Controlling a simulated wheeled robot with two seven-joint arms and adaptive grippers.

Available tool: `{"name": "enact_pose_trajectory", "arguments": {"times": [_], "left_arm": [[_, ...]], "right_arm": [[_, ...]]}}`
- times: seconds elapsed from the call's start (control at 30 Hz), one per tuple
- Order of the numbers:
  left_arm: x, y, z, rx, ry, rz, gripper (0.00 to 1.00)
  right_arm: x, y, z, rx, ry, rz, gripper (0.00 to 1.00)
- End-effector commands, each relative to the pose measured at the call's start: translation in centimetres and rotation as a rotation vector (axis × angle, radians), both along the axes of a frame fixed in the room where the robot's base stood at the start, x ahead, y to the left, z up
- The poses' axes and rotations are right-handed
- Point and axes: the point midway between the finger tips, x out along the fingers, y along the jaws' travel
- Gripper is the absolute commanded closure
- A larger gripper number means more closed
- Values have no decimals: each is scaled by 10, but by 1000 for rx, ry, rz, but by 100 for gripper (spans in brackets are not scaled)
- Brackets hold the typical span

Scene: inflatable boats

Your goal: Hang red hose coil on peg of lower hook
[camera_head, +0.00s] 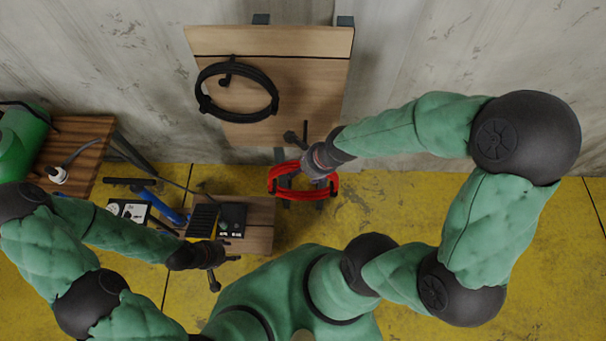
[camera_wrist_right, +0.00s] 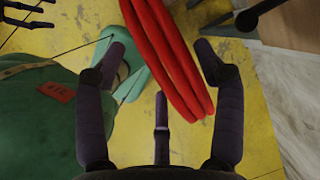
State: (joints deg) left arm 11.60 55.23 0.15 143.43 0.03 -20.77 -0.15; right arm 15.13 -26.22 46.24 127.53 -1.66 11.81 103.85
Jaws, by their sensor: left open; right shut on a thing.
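The red hose coil (camera_head: 300,194) hangs in my right gripper (camera_head: 316,176), in front of and below the wooden board (camera_head: 310,68). A dark hook part (camera_wrist_right: 258,12) shows top right in the wrist view. My left gripper (camera_head: 227,272) is open and empty, low near the small table.
A black hose coil (camera_head: 238,90) hangs on the board's upper hook (camera_head: 228,70). A small wooden table (camera_head: 258,236) holds dark boxes and stands below the board. A wooden bench (camera_head: 85,135) with a green tank (camera_head: 25,135) is at left. Yellow floor at right is clear.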

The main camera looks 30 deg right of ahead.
Motion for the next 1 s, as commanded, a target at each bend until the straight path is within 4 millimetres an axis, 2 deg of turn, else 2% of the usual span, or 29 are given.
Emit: {"name": "enact_pose_trajectory", "arguments": {"times": [1.0], "left_arm": [[0, 0, -36, 0, -1, 0, 50]], "right_arm": [[45, -28, -5, -1, -3, -1, 90]]}}
